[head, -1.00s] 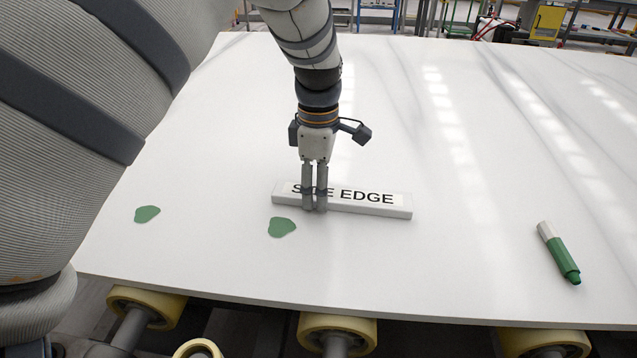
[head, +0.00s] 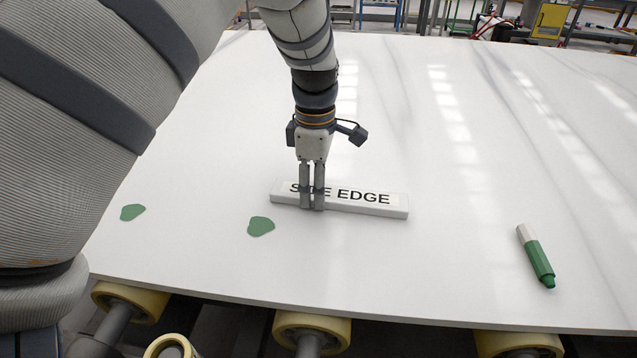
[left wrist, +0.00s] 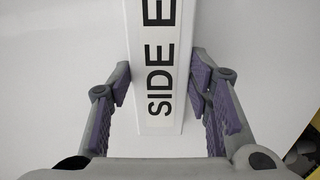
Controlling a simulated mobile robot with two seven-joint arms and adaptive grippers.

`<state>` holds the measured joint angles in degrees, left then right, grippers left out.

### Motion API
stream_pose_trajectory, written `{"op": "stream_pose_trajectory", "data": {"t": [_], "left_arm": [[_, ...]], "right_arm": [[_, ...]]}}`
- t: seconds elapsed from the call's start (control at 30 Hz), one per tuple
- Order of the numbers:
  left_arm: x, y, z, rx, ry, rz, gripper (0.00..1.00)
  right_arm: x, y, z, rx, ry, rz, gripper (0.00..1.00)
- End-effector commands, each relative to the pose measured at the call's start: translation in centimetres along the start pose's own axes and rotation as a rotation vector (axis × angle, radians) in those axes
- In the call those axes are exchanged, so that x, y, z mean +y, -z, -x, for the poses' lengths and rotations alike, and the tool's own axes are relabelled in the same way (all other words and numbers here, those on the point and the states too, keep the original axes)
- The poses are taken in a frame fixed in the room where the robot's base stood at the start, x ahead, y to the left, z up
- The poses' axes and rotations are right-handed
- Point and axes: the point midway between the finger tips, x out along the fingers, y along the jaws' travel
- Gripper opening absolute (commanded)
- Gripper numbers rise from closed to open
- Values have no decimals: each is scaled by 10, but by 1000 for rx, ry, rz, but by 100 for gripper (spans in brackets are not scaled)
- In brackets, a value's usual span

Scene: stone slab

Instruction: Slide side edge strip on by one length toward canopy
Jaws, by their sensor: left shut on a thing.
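The side edge strip (head: 365,200) is a white bar lettered "SIDE EDGE", lying flat on the slab and running left to right in the head view. My left gripper (head: 312,206) comes down from above and is shut on the strip near its left end, covering part of the first word. In the left wrist view the strip (left wrist: 155,70) runs between the two finger pads of the gripper (left wrist: 162,82). I see nothing marked as the canopy. My right gripper is out of view.
The pale slab (head: 450,270) rests on yellow rollers (head: 310,330). Two green patches (head: 261,227) (head: 133,212) lie left of and in front of the strip. A green and white marker (head: 536,257) lies to the right. The slab between strip and marker is clear.

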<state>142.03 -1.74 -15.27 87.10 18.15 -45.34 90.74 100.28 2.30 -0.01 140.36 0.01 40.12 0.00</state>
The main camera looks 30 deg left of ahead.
Motion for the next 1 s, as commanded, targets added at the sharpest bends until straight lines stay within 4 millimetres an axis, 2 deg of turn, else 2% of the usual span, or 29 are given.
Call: {"op": "stream_pose_trajectory", "data": {"t": [0.23,0.27,0.33,0.37,0.63,0.73,0.87,1.0], "left_arm": [[0,1,0,1,1,0,2],[0,1,0,1,1,0,50],[0,1,0,1,0,0,66],[0,1,0,1,0,0,69],[0,0,0,1,0,-1,69],[1,0,7,0,-3,-1,69],[1,0,32,0,-5,-2,69],[1,0,67,0,-4,-1,69]], "right_arm": [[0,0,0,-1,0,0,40],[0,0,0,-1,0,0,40],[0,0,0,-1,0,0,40],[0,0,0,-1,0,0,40],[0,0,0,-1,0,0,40],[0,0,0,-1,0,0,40],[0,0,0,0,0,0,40],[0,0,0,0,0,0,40]]}}
